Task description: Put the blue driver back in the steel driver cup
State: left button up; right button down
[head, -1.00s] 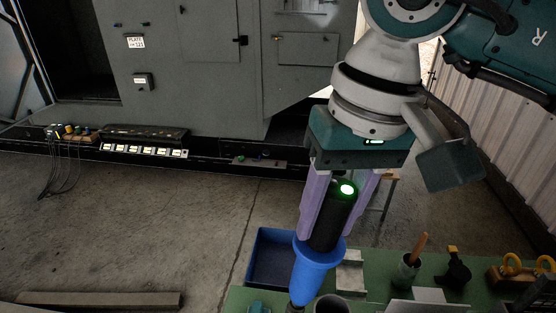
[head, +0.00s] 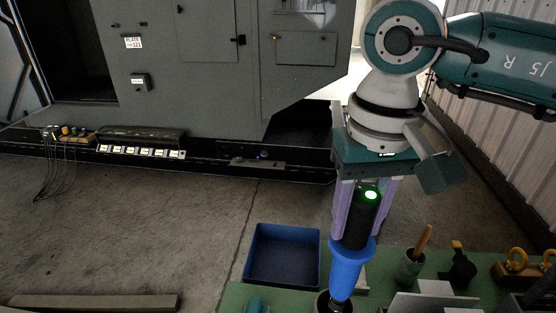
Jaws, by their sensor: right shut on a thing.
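The blue driver (head: 346,264) has a black upper body with a lit green spot and a blue lower sleeve. It hangs nearly upright, leaning slightly, with its dark nose down. My right gripper (head: 358,225) is shut on its black body, with purple fingers on both sides. The steel driver cup (head: 321,303) shows only in part at the bottom edge, under the driver. The driver's nose overlaps the cup's mouth in the picture; I cannot tell whether it is inside or just above. My left gripper is not in view.
A green bench (head: 376,291) spans the bottom right. A blue bin (head: 283,281) stands left of the driver. A cup with a wooden handle (head: 411,268), a black-and-yellow tool (head: 460,266) and a block with yellow rings (head: 511,271) stand to the right. A grey cabinet (head: 197,60) stands behind.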

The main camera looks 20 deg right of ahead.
notch_tip(320, 180, down, 4)
jog(key=shift+r+b, duration=0.15)
jog(key=shift+b, duration=0.85)
notch_tip(320, 180, down, 5)
jog(key=b, duration=0.5)
jog(key=shift+b, duration=0.35)
jog(key=c, duration=0.7)
grip_release()
jog(key=o, duration=0.4)
